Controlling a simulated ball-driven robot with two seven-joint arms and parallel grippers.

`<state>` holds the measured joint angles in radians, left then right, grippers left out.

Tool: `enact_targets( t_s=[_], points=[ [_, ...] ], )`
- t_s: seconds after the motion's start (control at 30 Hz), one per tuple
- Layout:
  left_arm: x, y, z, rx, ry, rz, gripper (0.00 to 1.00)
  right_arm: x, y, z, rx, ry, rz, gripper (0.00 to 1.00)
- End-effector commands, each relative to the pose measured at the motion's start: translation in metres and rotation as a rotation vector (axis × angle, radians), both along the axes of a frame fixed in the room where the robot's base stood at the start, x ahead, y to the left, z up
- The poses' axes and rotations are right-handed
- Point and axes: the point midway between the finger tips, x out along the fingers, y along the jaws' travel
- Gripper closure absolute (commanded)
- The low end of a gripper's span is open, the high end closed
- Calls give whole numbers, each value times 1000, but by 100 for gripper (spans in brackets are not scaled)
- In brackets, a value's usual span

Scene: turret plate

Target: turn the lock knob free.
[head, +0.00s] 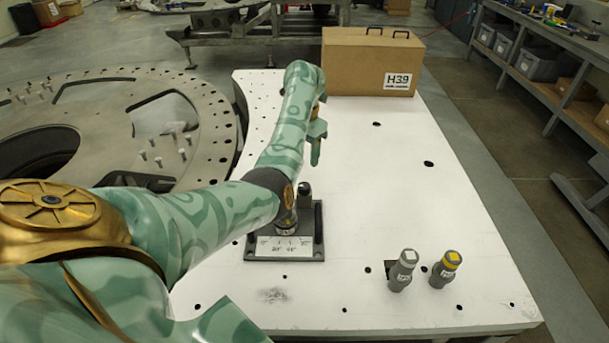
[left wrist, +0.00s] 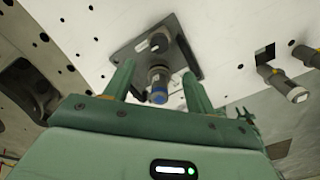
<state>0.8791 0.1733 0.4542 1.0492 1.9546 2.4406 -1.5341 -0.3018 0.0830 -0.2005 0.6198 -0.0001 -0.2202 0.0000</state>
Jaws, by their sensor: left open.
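A dark base plate (head: 319,232) with a white angle-scale label (head: 284,247) lies on the white table. A dark round-topped knob (head: 305,188) stands at its far side; it shows in the left wrist view too (left wrist: 158,42). I cannot tell which part is the lock knob. My right gripper is not visible.
Two grey cylinders, one white-topped (head: 402,270) and one yellow-topped (head: 446,268), stand at the table's near right. A cardboard box marked H39 (head: 370,62) stands at the far edge. A large round metal plate (head: 208,120) is at left. The table's right middle is clear.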

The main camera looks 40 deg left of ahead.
Motion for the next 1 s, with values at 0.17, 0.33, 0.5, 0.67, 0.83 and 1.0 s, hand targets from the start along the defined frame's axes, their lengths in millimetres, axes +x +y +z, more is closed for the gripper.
enact_targets(
  t_s=[0.17, 0.33, 0.5, 0.67, 0.83, 1.0],
  points=[
    [-1, 0, -54, 0, 4, 1, 44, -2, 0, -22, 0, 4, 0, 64],
    [-1, 0, -89, 1, 4, 1, 44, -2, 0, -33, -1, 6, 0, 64],
    [0, 0, -109, 2, 2, 2, 44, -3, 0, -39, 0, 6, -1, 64],
    [0, 1, -114, 3, 1, 2, 44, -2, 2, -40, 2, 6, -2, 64],
    [0, 1, -114, 3, 1, 2, 44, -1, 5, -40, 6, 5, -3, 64],
    [0, 1, -114, 4, 1, 2, 78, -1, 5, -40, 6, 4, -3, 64]
  ],
)
